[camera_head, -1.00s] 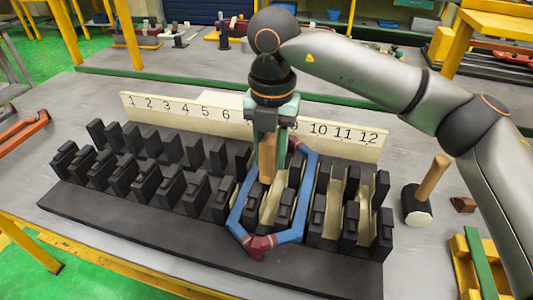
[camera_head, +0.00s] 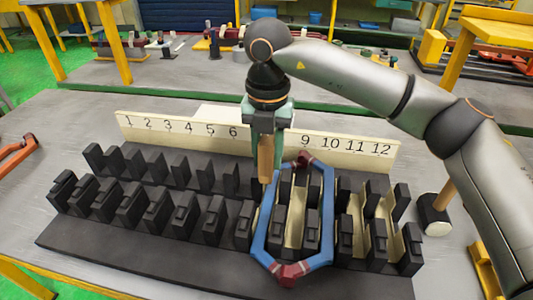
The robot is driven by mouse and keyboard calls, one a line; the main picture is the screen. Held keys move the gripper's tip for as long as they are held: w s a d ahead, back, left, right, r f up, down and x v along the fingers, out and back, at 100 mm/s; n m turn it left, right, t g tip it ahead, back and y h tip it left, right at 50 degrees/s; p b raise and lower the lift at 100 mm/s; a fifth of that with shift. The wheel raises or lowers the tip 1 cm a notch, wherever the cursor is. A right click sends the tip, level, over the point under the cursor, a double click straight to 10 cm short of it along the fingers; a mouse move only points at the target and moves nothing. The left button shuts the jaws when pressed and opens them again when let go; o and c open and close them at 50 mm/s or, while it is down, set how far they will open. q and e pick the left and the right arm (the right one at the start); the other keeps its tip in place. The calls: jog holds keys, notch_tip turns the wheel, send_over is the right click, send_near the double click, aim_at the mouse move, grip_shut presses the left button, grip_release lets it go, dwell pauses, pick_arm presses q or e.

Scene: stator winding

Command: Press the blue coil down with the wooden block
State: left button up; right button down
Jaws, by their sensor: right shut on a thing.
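The blue coil (camera_head: 327,215) is a long loop with dark red ends. It lies on the black slotted stator block (camera_head: 130,240), around a few of its teeth, below the 9 on the numbered board. My right gripper (camera_head: 265,138) is shut on the upright wooden block (camera_head: 265,160). The block's lower end is at the coil's left side, toward its far end. I cannot tell whether they touch. Part of the coil's far left side is hidden behind or beside the block. My left gripper is out of view.
The numbered board (camera_head: 345,150) stands behind the teeth; the gripper hides some numbers. Cream liners (camera_head: 353,225) line slots on the right. A mallet (camera_head: 434,214) stands at the right, partly behind my right arm. An orange-red piece (camera_head: 16,151) lies at the left edge.

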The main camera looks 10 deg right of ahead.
aim_at(268, 174)
jog(key=shift+f+b, duration=1.4)
jog(key=shift+f, duration=1.15)
jog(key=shift+f+b, duration=0.7)
jog(key=shift+b, duration=0.05)
jog(key=shift+f+b, duration=0.65)
jog(key=shift+f, duration=0.25)
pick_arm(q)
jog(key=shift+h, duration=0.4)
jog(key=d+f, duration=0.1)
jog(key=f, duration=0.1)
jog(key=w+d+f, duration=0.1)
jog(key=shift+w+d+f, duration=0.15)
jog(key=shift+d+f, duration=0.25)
pick_arm(e)
jog(key=shift+f, duration=0.2)
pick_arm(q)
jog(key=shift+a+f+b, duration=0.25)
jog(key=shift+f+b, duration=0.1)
pick_arm(e)
jog(key=shift+f, duration=0.2)
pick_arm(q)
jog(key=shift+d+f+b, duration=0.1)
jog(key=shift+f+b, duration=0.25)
pick_arm(e)
jog(key=shift+f, duration=0.45)
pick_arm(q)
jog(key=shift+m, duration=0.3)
